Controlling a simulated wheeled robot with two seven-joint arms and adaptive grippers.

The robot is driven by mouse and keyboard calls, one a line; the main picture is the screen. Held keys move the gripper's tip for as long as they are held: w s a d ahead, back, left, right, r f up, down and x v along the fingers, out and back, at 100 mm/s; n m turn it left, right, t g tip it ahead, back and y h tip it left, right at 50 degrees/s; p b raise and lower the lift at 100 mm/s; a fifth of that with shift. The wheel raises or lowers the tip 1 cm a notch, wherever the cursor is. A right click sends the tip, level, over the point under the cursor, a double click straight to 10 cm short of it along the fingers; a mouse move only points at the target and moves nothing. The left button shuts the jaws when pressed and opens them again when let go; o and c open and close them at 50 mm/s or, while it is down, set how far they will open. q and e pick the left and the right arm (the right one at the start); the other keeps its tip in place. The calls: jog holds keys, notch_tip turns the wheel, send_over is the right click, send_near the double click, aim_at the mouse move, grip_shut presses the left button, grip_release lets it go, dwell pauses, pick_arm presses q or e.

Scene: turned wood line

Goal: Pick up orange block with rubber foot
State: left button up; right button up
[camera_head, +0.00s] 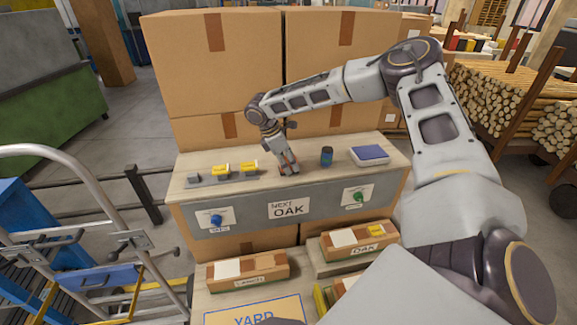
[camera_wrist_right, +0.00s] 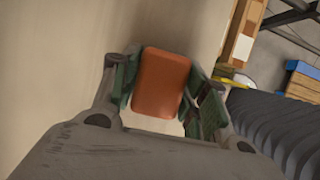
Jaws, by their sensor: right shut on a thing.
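The orange block (camera_wrist_right: 161,82) is between the green-padded fingers of my right gripper (camera_wrist_right: 165,88) in the right wrist view. The gripper is shut on it. In the head view my right gripper (camera_head: 288,168) points down at the middle of the wooden shelf top (camera_head: 220,165). The block is mostly hidden by the fingers there. I cannot tell whether it touches the shelf. Its rubber foot is not clearly visible. My left gripper is not in view.
Yellow blocks (camera_head: 220,169) on grey bases stand left of the gripper. A dark cylinder (camera_head: 326,156) and a blue-topped box (camera_head: 368,155) stand to the right. Large cartons (camera_head: 215,60) rise behind. Lower down are a CANCEL-like labelled box (camera_head: 247,270) and an OAK box (camera_head: 360,240).

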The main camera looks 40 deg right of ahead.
jog(key=shift+c, duration=0.8)
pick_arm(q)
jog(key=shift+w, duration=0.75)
pick_arm(e)
jog(key=shift+r, duration=0.1)
